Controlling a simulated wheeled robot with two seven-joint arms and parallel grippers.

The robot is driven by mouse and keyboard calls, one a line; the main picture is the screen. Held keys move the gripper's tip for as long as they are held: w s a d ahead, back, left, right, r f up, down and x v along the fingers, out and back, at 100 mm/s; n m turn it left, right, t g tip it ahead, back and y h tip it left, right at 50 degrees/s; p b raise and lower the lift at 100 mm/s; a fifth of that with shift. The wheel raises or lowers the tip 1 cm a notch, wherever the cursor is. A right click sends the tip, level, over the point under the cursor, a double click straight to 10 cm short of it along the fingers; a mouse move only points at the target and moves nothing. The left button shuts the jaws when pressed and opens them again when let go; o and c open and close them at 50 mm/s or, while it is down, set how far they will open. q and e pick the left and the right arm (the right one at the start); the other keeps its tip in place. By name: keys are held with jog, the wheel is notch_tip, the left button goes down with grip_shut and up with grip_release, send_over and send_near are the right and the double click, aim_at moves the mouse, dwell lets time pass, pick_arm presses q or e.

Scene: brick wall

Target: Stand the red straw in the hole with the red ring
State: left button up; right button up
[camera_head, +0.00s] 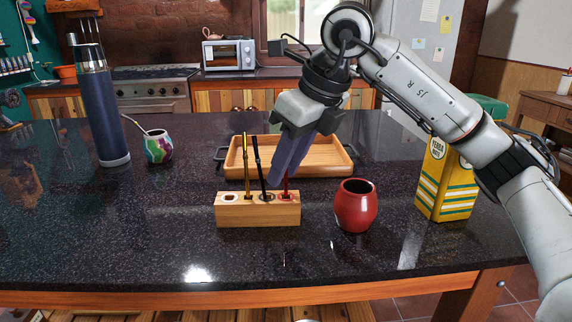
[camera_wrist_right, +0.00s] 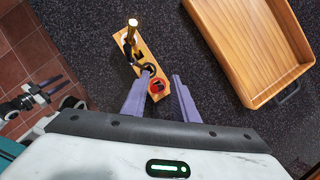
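A wooden block (camera_head: 258,215) has a row of holes with coloured rings. The red straw (camera_head: 286,184) stands in the red-ringed hole (camera_head: 286,197) at the block's right end, partly hidden by my fingers. In the right wrist view, the red ring (camera_wrist_right: 157,86) shows from above between my fingers. My right gripper (camera_head: 279,180) is over that end, with fingers apart on either side of the straw; it also shows in the wrist view (camera_wrist_right: 155,88). My left gripper (camera_wrist_right: 54,86) shows small at the left of the wrist view, fingers apart, away from the block.
A gold straw (camera_head: 246,165) and a black straw (camera_head: 260,165) stand in the block; its white-ringed hole (camera_head: 230,197) is empty. A red cup (camera_head: 356,206) stands close right. A wooden tray (camera_head: 320,163) lies behind. A yellow box (camera_head: 447,185) stands right. The front counter is clear.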

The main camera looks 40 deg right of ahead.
jog(key=shift+s+r, duration=0.15)
jog(key=shift+r, duration=0.55)
pick_arm(q)
jog(key=r, duration=0.1)
jog(key=r+p, duration=0.1)
jog(key=shift+w+d+r+p, duration=0.15)
jog(key=shift+w+r+p, duration=0.15)
jog(key=shift+w, duration=0.05)
pick_arm(e)
jog(key=v, duration=0.9)
pick_arm(q)
jog(key=shift+s+f, duration=0.1)
jog(key=shift+s, duration=0.1)
pick_arm(e)
jog(key=shift+s+f, duration=0.15)
